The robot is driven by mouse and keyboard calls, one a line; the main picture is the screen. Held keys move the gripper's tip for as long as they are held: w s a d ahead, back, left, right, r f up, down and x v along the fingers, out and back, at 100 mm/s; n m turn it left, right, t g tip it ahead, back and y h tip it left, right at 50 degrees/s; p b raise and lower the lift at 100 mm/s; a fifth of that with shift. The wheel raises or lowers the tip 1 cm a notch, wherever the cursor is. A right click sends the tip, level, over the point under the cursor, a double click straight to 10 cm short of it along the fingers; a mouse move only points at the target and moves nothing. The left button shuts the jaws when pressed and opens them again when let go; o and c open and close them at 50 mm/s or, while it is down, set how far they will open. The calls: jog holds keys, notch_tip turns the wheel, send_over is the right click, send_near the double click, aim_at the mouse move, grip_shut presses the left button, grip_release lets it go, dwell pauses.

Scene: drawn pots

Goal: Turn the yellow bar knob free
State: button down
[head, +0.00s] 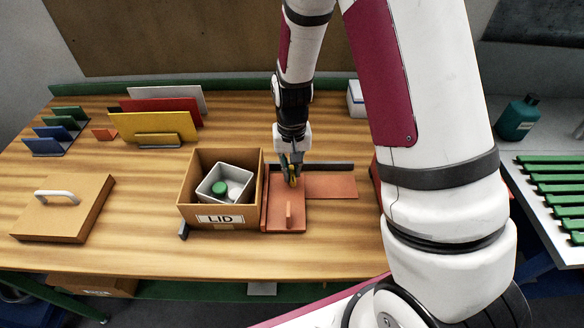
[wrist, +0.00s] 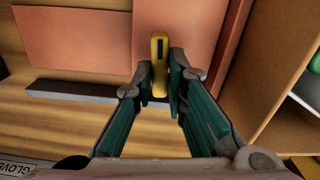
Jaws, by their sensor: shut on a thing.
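The yellow bar knob (wrist: 159,52) stands on a flat orange-red panel (wrist: 202,30) in the wrist view. It points along the picture's vertical, with a dark slot on its top. My gripper (wrist: 172,78) has its dark green fingers on either side of the knob's near end and is shut on it. In the head view, my gripper (head: 291,168) reaches down onto the panel beside the cardboard box. Only a bit of the yellow knob (head: 293,182) shows there between the fingers.
The open cardboard box marked LID (head: 220,219) stands close left of the panel, holding a grey bin (head: 236,178). An upright orange handle (head: 288,213) rises from the front panel. A cardboard lid (head: 66,220) lies at left. The wooden table (head: 140,220) is clear between.

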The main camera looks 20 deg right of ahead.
jog(key=n, duration=0.8)
jog(key=shift+a+n, duration=0.15)
jog(key=shift+n, duration=0.15)
jog(key=n+p, duration=0.1)
jog(key=n, duration=0.3)
jog(key=shift+s, duration=0.1)
jog(key=shift+n, duration=2)
jog(key=shift+a, duration=0.1)
jog(key=c, duration=1.6)
grip_release()
jog(key=shift+r, duration=0.15)
notch_tip(320, 180, up, 12)
